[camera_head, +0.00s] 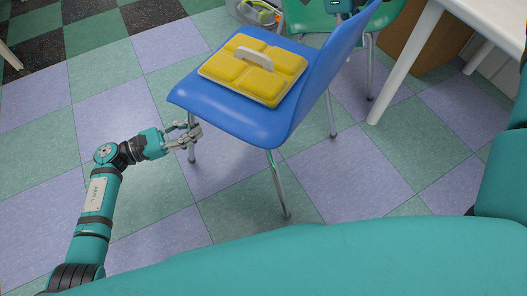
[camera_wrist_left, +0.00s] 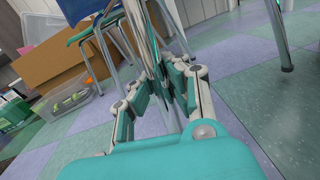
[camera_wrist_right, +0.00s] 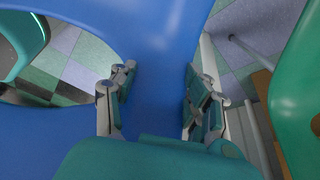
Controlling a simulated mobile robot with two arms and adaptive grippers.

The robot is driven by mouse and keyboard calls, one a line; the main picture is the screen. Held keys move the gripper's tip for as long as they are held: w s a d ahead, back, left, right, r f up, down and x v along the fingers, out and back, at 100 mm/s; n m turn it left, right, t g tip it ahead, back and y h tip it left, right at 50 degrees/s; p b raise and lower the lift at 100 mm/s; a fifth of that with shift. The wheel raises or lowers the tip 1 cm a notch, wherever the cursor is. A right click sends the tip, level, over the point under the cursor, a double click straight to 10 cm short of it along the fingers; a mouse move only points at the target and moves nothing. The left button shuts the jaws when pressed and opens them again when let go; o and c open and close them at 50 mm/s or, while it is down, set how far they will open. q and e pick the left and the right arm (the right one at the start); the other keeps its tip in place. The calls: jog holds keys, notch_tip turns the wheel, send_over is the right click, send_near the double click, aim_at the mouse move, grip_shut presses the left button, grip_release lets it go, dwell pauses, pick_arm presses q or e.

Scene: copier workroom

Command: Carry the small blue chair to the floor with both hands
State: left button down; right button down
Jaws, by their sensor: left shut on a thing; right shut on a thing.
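The small blue chair (camera_head: 225,108) has a blue seat and back on thin metal legs. I cannot tell whether its feet touch the floor. My left gripper (camera_head: 193,133) is shut on a metal chair leg below the left side of the seat. The leg also runs between the fingers in the left wrist view (camera_wrist_left: 166,85). My right gripper (camera_head: 343,8) is at the top of the chair's back, mostly cut off by the frame edge. In the right wrist view its fingers (camera_wrist_right: 160,90) are shut on the blue back (camera_wrist_right: 157,70), one on each side.
A yellow divided container (camera_head: 270,85) with a pale handle lies on the blue seat. A green chair (camera_head: 310,18) stands close behind. A white table (camera_head: 410,55) and a cardboard box (camera_head: 430,45) are at right. Checkered floor (camera_head: 60,140) is clear at left.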

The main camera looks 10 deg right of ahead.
pick_arm(q)
jog(key=shift+w+a+f+b, duration=0.1)
jog(key=shift+a+f+b, duration=0.1)
jog(key=shift+f+b, duration=0.4)
pick_arm(e)
jog(key=shift+d+f, duration=0.15)
jog(key=shift+f, duration=0.45)
pick_arm(q)
jog(key=c, duration=1.8)
grip_release()
jog(key=shift+f, duration=0.15)
pick_arm(e)
jog(key=c, duration=1)
grip_release()
pick_arm(q)
jog(key=o, duration=0.4)
jog(key=shift+d, duration=0.1)
pick_arm(e)
jog(key=o, duration=0.4)
